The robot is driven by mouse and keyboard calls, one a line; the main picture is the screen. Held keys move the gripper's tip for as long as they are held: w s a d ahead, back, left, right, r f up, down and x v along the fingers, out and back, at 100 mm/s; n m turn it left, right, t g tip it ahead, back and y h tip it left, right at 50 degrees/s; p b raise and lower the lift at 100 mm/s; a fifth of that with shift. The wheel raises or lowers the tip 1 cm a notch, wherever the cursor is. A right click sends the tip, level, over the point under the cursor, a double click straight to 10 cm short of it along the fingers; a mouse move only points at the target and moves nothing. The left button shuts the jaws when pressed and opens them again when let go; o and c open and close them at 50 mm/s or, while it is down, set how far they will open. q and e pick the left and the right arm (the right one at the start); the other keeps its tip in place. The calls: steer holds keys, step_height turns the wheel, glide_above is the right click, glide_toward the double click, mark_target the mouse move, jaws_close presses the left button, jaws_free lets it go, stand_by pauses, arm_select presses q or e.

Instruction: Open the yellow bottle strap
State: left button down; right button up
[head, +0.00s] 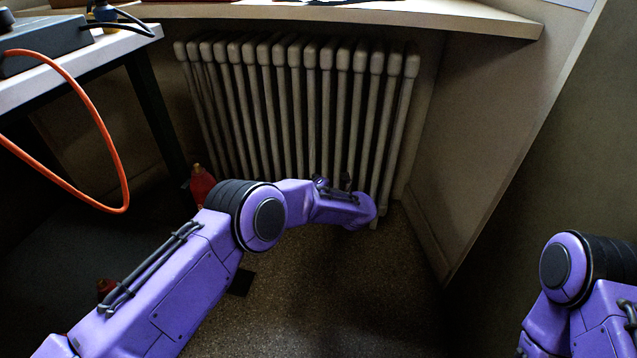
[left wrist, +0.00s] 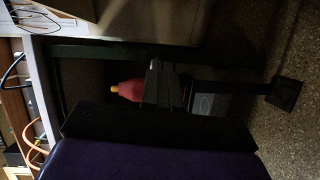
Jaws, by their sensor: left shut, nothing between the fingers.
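A red bottle (head: 201,187) stands on the floor near the radiator's left end. A red bottle with a yellow cap (left wrist: 115,89) also shows in the left wrist view, sideways there; I cannot tell if it is the same one. No yellow strap can be made out. My left gripper (left wrist: 165,85) appears as dark, shut, empty fingers in the dim left wrist view, overlapping the bottle in the picture; I cannot tell the distance. In the head view my left arm reaches toward the radiator and its fingers are hidden. My right gripper is out of view.
A white radiator (head: 300,100) stands below a window ledge (head: 400,14). A table (head: 130,42) with an orange cable (head: 100,130) is at left. Another red object (head: 106,287) is partly hidden by my left arm. The speckled floor (head: 330,290) is clear at centre.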

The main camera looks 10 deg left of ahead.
arm_select(q)
steer(key=w+d+b, duration=0.2)
steer(key=d, duration=0.5)
steer(key=shift+w+d, duration=0.15)
steer(key=shift+d, duration=0.2)
steer(key=shift+r, duration=0.15)
